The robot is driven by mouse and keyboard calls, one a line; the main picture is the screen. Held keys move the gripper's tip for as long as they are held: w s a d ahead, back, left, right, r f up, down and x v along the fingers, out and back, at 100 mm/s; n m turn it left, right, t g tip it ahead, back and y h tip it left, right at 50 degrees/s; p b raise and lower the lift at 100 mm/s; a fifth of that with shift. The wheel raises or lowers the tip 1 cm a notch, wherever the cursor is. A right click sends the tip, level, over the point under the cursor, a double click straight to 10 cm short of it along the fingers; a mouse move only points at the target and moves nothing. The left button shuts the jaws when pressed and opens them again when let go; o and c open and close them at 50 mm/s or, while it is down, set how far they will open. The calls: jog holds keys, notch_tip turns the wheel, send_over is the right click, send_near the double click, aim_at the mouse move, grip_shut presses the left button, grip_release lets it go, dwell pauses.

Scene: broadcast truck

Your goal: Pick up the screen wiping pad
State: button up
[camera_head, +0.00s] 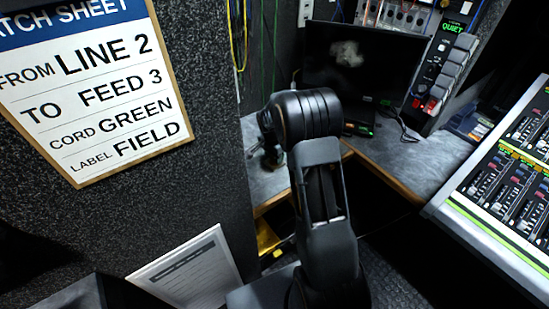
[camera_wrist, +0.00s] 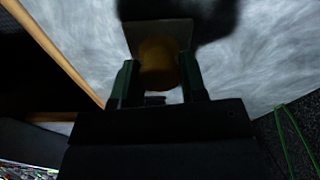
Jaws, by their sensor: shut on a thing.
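The screen wiping pad shows in the wrist view as a pale, squarish pad (camera_wrist: 160,30) with a rounded yellow-brown grip (camera_wrist: 158,62). My gripper (camera_wrist: 158,78) has one dark finger on each side of the grip and is shut on it. A dark shadow lies on the grey desktop beyond the pad; I cannot tell whether the pad touches the surface. In the head view my arm hides most of the gripper and the pad, over the desk left of the monitor.
A dark monitor (camera_head: 366,70) with a whitish smudge stands on the grey desk (camera_head: 420,165). A speckled partition (camera_head: 205,120) with a patch sheet (camera_head: 95,85) is close on the left. A mixing console (camera_head: 505,185) is at the right. Green cords (camera_wrist: 293,135) hang near my gripper.

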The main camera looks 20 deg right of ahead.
jog(key=shift+r, duration=0.4)
notch_tip(320, 180, up, 2)
jog(key=shift+r, duration=0.25)
jog(key=s+r, duration=0.9)
jog(key=s, duration=0.5)
jog(key=shift+d+r, duration=0.2)
jog(key=shift+d, duration=0.1)
jog(key=o, duration=0.3)
jog(key=shift+c, duration=1.1)
